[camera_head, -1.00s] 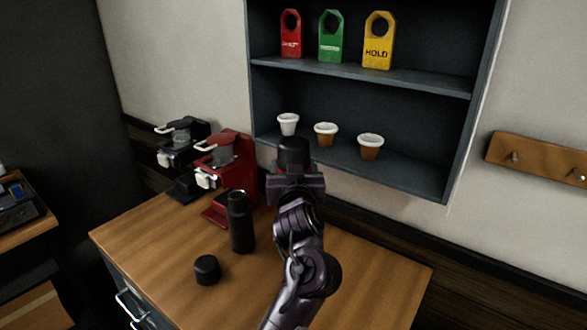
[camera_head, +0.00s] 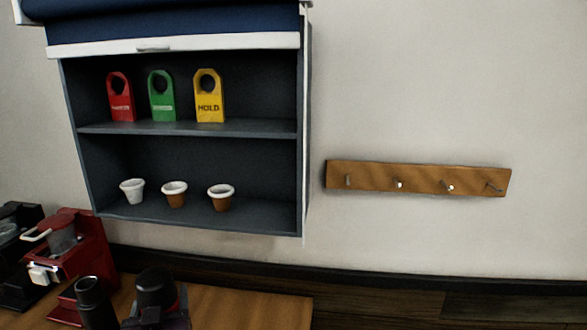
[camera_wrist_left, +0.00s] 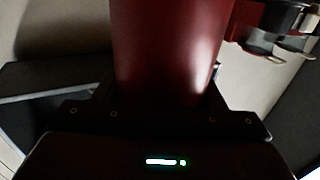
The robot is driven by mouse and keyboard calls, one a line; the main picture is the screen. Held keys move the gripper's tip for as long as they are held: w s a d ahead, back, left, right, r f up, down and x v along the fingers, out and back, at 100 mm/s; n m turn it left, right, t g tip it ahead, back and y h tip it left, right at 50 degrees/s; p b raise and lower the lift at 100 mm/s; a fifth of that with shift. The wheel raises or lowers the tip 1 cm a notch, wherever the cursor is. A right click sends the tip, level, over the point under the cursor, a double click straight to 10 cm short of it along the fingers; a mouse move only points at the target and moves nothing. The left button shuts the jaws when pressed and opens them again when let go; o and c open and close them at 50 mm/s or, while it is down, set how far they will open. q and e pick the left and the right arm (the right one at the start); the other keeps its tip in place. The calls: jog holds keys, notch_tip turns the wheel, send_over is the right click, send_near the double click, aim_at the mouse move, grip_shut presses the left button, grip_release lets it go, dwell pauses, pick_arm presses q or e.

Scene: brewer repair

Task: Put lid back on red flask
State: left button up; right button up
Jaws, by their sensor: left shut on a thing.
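My left gripper (camera_head: 155,318) is at the bottom left of the head view, shut on the red flask. In the left wrist view the flask's red body (camera_wrist_left: 170,45) fills the space between the jaws. In the head view a black top (camera_head: 156,286) shows above the gripper, with a little red beside it. I cannot tell whether this top is a lid or the flask's dark neck. A black flask (camera_head: 93,300) stands just left of the gripper, its upper end showing. No loose lid is in view now. My right gripper is not in view.
A red brewer (camera_head: 92,250) and a dark brewer (camera_head: 18,240) stand at the left. A wall shelf (camera_head: 200,128) above holds red, green and yellow tags and several small cups. A wooden peg rail (camera_head: 420,180) is on the right wall. The wooden counter (camera_head: 250,305) looks clear right of the gripper.

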pick_arm(q)
jog(key=s+d+f+m+h, duration=0.3)
jog(key=s+d+f+h, duration=0.2)
jog(key=s+d+f, duration=0.1)
jog(key=shift+s+d+t, duration=0.15)
jog(key=shift+s+t, duration=0.15)
jog(key=shift+s, duration=0.4)
jog(key=s+d+f+m+g+h, duration=0.2)
jog(key=d+m+g+h, duration=0.2)
jog(key=d+m+h, duration=0.4)
jog(key=shift+d+h, duration=1.8)
jog(key=shift+d, duration=1.3)
